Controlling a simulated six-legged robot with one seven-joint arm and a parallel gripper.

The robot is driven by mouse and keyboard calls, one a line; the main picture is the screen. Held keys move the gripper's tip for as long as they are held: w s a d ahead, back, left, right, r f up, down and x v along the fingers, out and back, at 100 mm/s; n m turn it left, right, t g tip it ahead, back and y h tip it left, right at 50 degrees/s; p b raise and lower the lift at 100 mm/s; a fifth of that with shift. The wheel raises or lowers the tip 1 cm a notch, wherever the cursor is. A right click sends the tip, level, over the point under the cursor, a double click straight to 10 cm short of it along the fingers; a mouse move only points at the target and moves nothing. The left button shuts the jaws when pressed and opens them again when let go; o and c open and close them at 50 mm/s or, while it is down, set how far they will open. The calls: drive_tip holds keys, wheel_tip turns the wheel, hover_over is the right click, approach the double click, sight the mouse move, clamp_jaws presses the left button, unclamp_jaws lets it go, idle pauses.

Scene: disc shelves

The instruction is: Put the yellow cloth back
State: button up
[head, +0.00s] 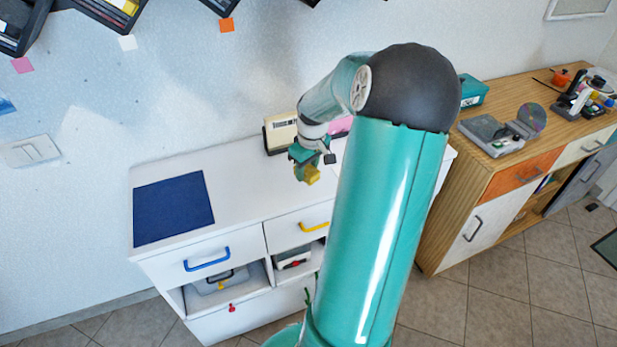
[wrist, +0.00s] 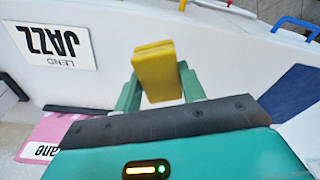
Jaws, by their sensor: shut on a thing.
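The yellow cloth (head: 311,174) is a small folded block held in my gripper (head: 303,164), above the white cabinet top. In the wrist view the cloth (wrist: 155,62) sits between the two green fingers of my gripper (wrist: 160,84), which are shut on it. The cloth appears clear of the white surface; its exact height is hard to tell. Part of it is hidden by the gripper.
A dark blue mat (head: 173,210) lies on the left of the white cabinet (head: 240,190). A cream box (head: 281,133) stands behind my gripper. A JAZZ card (wrist: 55,46) and a pink item (wrist: 48,132) show in the wrist view. A wooden cabinet (head: 455,225) stands right.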

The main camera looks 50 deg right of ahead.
sight(308, 177)
drive_tip(key=shift+w+d+f, duration=0.2)
drive_tip(key=shift+d+f, duration=0.2)
drive_tip(key=shift+f, duration=0.1)
drive_tip(key=shift+w+d+f, duration=0.15)
drive_tip(key=shift+d+f, duration=0.2)
drive_tip(key=shift+f, duration=0.15)
drive_tip(key=shift+w+d+f, duration=0.1)
drive_tip(key=shift+f, duration=1.55)
drive_tip(key=shift+f, duration=0.1)
drive_tip(key=o, duration=0.9)
drive_tip(key=shift+o, duration=0.2)
